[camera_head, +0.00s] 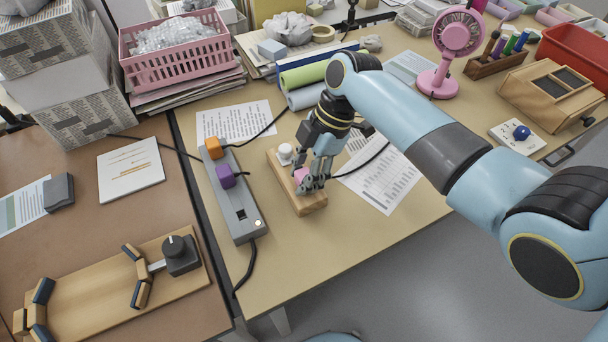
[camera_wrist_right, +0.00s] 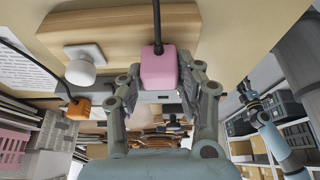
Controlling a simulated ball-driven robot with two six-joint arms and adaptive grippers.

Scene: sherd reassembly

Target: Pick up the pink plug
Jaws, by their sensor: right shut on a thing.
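The pink plug (camera_head: 301,175) is at a wooden block (camera_head: 314,208) on the tan table, mostly hidden by gripper fingers in the head view. In the right wrist view the pink plug (camera_wrist_right: 158,70) sits between the fingertips, with a black cord leaving it. My right gripper (camera_head: 310,182) is shut on the pink plug, right over the block; it also shows in the right wrist view (camera_wrist_right: 160,80). I cannot tell whether the plug touches the block. A white round knob (camera_head: 285,151) stands on the block's far end. My left gripper is not in view.
A grey power strip (camera_head: 235,200) with an orange plug (camera_head: 214,148) and a purple plug (camera_head: 225,176) lies left of the block. Printed sheets (camera_head: 380,180) lie to the right. A pink fan (camera_head: 448,50) and a pink basket (camera_head: 180,55) stand farther back. Black cords cross the table.

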